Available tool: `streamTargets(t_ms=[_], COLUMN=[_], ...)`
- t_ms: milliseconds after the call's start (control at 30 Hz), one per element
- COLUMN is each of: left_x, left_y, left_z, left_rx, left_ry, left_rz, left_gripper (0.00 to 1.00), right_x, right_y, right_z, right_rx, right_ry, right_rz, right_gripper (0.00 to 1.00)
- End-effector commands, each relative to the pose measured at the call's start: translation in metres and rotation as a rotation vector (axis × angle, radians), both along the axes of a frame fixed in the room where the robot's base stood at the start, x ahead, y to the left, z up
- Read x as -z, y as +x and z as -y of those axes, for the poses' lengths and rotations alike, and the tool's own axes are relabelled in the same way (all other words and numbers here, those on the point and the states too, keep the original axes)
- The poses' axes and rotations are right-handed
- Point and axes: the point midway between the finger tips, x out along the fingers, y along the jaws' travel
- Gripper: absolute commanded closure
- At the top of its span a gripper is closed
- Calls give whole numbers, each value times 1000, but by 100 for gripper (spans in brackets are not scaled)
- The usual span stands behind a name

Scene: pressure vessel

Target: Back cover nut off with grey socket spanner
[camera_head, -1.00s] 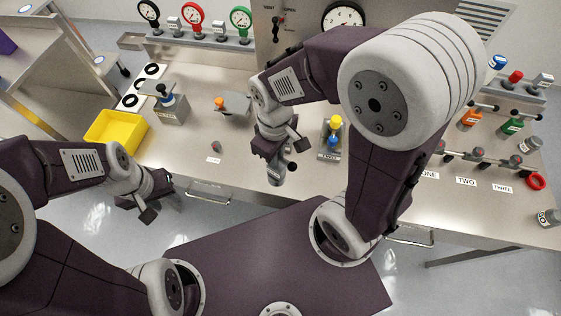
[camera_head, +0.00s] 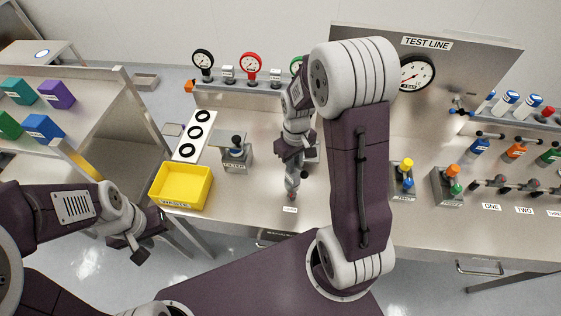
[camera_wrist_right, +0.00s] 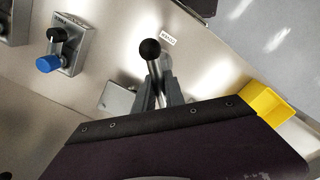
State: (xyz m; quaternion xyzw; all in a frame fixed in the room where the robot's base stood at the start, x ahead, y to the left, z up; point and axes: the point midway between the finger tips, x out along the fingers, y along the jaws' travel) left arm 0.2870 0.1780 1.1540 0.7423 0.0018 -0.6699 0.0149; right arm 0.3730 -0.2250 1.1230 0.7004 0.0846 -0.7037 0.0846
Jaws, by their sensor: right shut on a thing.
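A grey plate (camera_wrist_right: 116,99) lies beside the fingers in the wrist view. My left gripper (camera_head: 146,233) is open and empty, off the bench's front edge.
A white strip with black rings (camera_head: 194,135) lies further back. Valve blocks (camera_head: 403,180) stand right of my right arm. The arm hides the bench's middle.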

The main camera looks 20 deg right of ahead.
Motion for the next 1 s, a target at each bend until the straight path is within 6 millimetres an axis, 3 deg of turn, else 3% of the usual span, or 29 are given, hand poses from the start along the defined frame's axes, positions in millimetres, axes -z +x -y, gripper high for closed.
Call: streamTargets(t_ms=[467,1000], left_x=[-4,27], left_y=[0,0], left_z=[0,0], left_rx=[0,0], left_ry=[0,0], left_rz=[0,0], left_gripper=[64,64], right_x=[-3,39], right_y=[1,1], right_z=[2,1], right_rx=[5,5], right_ry=[0,0], right_rz=[3,3], right_gripper=[100,100])
